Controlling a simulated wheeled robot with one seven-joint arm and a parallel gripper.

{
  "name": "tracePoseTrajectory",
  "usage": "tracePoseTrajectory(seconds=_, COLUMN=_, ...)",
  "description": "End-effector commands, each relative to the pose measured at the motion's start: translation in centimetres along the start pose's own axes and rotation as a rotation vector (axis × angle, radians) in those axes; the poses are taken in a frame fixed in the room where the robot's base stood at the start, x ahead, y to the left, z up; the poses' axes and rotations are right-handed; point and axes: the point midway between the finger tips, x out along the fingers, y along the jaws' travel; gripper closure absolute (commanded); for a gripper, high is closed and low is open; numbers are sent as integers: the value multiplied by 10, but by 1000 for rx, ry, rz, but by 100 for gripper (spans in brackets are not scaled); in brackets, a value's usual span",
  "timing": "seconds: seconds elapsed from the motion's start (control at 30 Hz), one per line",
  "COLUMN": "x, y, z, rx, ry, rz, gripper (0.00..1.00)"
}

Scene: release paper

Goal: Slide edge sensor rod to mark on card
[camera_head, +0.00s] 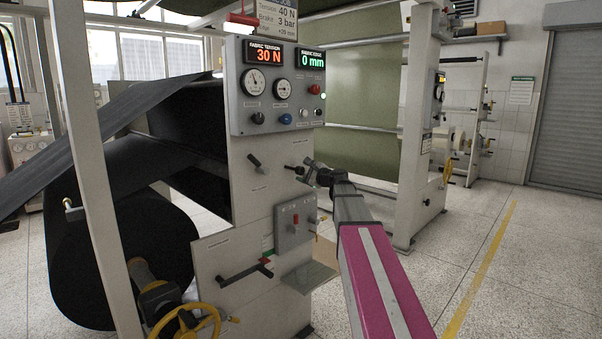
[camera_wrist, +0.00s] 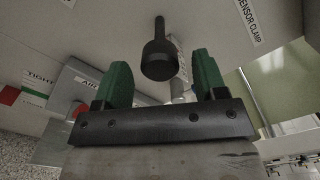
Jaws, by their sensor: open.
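A card (camera_head: 272,20) above the machine panel reads tension 40 N, brake 3 bar and a last line that seems to say +20 mm. The fabric edge display (camera_head: 311,59) reads 0 mm. My gripper (camera_head: 306,170) is at the machine's side, below the panel. In the wrist view my gripper (camera_wrist: 160,64) has its green fingers apart. A black knob-ended handle (camera_wrist: 159,62) shows in the gap beyond them, not clasped. A label (camera_wrist: 247,22) beside it reads sensor clamp. A pale marked strip behind the knob is mostly hidden; I cannot tell whether it is the rod.
A lever box (camera_head: 295,222) and a crank (camera_head: 245,272) sit below my gripper. Another black handle (camera_head: 255,161) is to its left. A black fabric roll (camera_head: 125,250) and yellow handwheel (camera_head: 185,322) stand lower left. Open floor (camera_head: 500,270) lies right.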

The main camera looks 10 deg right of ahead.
Motion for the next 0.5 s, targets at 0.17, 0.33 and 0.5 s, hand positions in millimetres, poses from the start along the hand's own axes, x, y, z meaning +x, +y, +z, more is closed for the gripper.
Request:
tracePoseTrajectory(seconds=0.17, x=17, y=0, z=0, rx=-1, ry=0, rz=0, gripper=35)
tracePoseTrajectory(seconds=0.33, x=21, y=0, z=0, rx=-1, ry=1, rz=0, gripper=35)
tracePoseTrajectory(seconds=0.5, x=21, y=0, z=0, rx=-1, ry=1, rz=0, gripper=35)
